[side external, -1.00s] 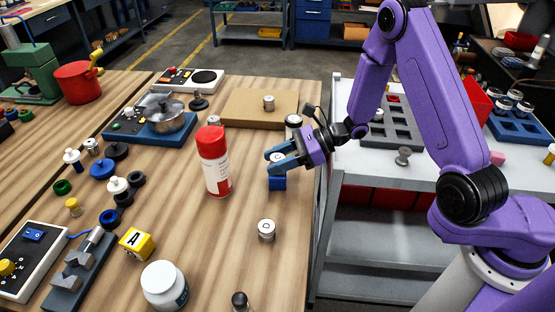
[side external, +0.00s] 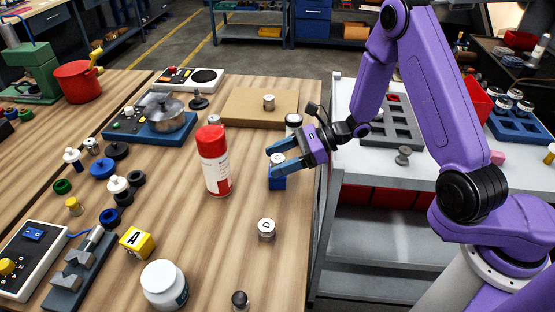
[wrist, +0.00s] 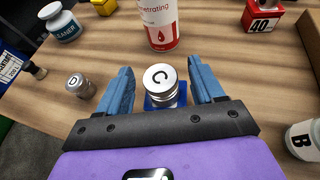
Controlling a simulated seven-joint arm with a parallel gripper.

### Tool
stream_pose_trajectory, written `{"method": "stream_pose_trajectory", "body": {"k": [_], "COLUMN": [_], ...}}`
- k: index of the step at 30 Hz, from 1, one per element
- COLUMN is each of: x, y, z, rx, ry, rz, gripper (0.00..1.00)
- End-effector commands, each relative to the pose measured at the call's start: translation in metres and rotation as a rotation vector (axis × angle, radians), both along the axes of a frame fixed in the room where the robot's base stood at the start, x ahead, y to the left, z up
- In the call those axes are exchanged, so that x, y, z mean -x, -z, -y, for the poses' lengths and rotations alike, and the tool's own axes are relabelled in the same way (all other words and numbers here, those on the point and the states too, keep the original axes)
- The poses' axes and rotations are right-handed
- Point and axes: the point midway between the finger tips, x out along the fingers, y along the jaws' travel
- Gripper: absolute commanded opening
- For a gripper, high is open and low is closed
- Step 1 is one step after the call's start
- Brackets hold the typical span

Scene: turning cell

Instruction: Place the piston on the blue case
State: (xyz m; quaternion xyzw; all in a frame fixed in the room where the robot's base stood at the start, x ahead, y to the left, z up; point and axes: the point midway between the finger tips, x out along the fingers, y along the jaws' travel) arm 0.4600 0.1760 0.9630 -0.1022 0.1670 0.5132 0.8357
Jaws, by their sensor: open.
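A metal piston marked C (wrist: 160,78) stands upright on the blue case (wrist: 163,102). In the side view the same piston (side external: 277,160) sits on top of the blue case (side external: 277,184), near the right edge of the wooden table. My gripper (side external: 272,158) is open, with one finger on each side of the piston. In the wrist view a gap shows between the piston and each blue finger. Part of the case is hidden below the piston and behind the gripper.
A red-capped spray can (side external: 214,165) stands just left of the gripper. A similar metal cylinder marked D (side external: 266,229) stands in front. A white jar (side external: 164,285) is at the front. A wooden board (side external: 245,107) lies behind. Table around D is clear.

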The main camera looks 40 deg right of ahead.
Motion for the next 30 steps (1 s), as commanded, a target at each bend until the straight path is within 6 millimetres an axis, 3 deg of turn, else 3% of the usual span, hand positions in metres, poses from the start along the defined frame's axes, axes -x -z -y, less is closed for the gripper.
{"method": "stream_pose_trajectory", "body": {"k": [15, 22, 30], "x": [0.039, 0.047, 0.049], "y": [-0.037, -0.043, -0.046], "z": [0.080, 0.093, 0.089], "rx": [-0.001, -0.002, 0.012], "ry": [0.007, 0.002, -0.043], "rz": [0.001, 0.001, 0.009], "gripper": [0.67, 0.67, 0.67]}}
